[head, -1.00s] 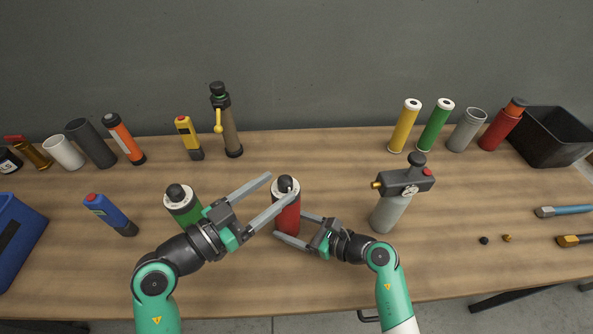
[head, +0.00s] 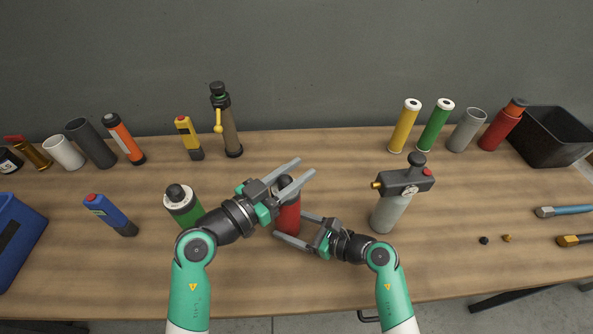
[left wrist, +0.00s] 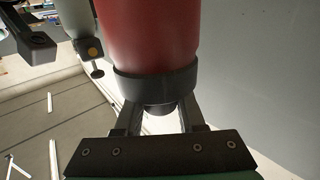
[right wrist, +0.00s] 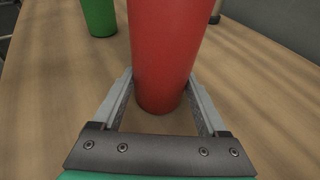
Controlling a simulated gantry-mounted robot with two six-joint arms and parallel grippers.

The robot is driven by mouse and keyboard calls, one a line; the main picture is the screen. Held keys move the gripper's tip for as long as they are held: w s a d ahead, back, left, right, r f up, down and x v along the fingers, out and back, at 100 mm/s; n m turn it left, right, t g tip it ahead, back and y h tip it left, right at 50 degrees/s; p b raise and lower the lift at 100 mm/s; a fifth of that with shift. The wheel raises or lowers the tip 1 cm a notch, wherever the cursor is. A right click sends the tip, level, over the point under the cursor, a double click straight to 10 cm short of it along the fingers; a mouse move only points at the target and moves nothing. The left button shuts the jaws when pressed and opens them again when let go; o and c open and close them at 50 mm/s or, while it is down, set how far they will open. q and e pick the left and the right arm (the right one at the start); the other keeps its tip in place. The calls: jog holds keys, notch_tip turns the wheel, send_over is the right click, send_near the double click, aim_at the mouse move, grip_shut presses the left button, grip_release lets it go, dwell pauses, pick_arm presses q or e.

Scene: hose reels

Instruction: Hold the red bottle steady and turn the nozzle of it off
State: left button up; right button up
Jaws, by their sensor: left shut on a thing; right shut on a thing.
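The red bottle (head: 288,219) stands upright on the table near the middle. My right gripper (head: 285,233) is shut around its lower body; the right wrist view shows the red bottle (right wrist: 165,50) between the two fingers. My left gripper (head: 297,178) is at the bottle's top, its fingers on either side of the dark nozzle (head: 284,181). The left wrist view shows the red body, a dark collar (left wrist: 155,84) and the dark nozzle (left wrist: 160,108) between the fingers. The nozzle is partly hidden by the fingers in the head view.
A green bottle (head: 184,209) stands close on the left, beside my left arm. A grey bottle with a gauge head (head: 390,212) stands to the right. Several tubes and bottles line the back. A black bin (head: 553,138) is at the far right.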

pick_arm(q)
grip_shut()
jog(key=shift+s+f+m+g+h, duration=0.1)
jog(key=shift+m+g+h, duration=0.55)
jog(key=shift+g, duration=0.25)
jog(key=shift+s+d+m+g+h, duration=0.15)
jog(key=shift+m+g+h, duration=0.2)
jog(key=shift+m+g, duration=0.2)
jog(key=shift+s+d+m+g+h, duration=0.1)
jog(key=shift+m+g+h, duration=0.25)
jog(key=shift+g, duration=0.3)
jog(key=o, duration=1)
grip_release()
jog(key=shift+a, duration=0.1)
jog(key=v, duration=1.2)
jog(key=shift+s, duration=0.1)
